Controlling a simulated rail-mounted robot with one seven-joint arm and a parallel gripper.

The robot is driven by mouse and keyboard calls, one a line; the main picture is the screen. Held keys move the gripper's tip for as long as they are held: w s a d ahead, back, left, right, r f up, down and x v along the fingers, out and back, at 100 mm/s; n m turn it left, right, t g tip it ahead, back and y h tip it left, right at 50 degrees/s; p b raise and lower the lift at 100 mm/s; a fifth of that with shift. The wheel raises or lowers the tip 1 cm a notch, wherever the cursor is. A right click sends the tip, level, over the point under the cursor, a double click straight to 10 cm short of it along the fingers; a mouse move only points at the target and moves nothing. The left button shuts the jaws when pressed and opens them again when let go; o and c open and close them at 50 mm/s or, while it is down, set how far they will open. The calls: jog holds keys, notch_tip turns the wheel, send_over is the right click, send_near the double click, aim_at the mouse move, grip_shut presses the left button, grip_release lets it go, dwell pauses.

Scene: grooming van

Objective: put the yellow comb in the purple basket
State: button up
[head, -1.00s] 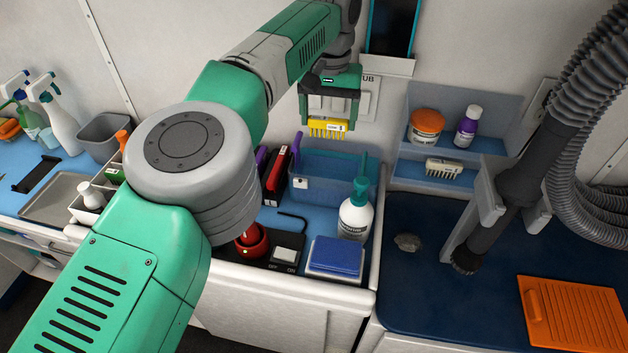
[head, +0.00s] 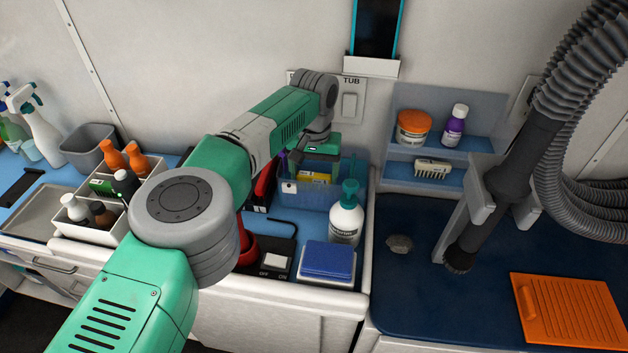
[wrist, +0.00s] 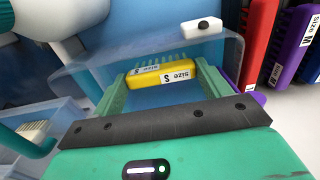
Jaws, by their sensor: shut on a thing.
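The yellow comb (head: 314,177), marked size S, is held between the two green fingers of my gripper (wrist: 160,80). In the wrist view the comb (wrist: 165,77) lies crosswise between the fingertips, its teeth pointing away from my palm. The basket (head: 318,196) looks translucent blue, not purple, with a white tag on its front; no purple basket shows. My gripper reaches down into the basket's opening. The comb shows just over the front rim in the head view, its lower part hidden. I cannot tell whether it touches the basket floor.
Red and purple upright items (wrist: 258,40) stand close beside the basket. A white pump bottle (head: 346,222) stands in front of it on the right. A shelf (head: 440,178) with a pale comb (head: 433,168) is at the right. A bottle caddy (head: 88,232) is at the left.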

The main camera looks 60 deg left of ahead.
aim_at(314, 175)
jog(key=shift+f+b, duration=0.35)
jog(key=shift+f, duration=1.5)
jog(key=o, duration=0.8)
jog(key=shift+c, duration=0.2)
jog(key=shift+r, duration=0.1)
notch_tip(314, 175, up, 12)
jog(key=shift+r, duration=0.15)
